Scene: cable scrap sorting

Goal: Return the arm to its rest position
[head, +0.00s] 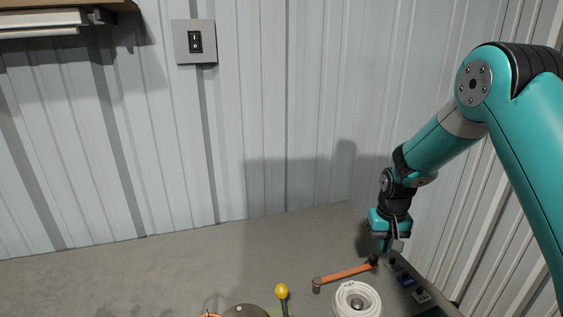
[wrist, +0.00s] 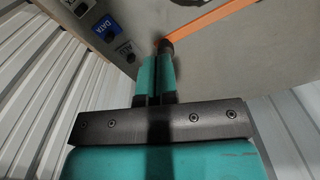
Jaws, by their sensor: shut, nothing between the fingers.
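My arm (head: 440,146) is teal and reaches in from the right of the head view, bent down at the elbow. My gripper (head: 392,246) hangs at its end, pointing down above the right part of the table. In the wrist view the two teal fingers of my gripper (wrist: 156,62) are together with nothing between them. An orange-handled tool with a dark end (head: 346,274) lies on the table by the gripper. Its dark end (wrist: 166,46) shows just beyond the fingertips in the wrist view. I cannot tell whether they touch.
A label reading DATA (wrist: 104,26) is beside the tool. A white coil (head: 343,300), a yellow-knobbed stick (head: 281,291) and a dark round thing (head: 245,311) are at the front. The table's left side (head: 110,275) is clear. A wall switch (head: 195,42) is behind.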

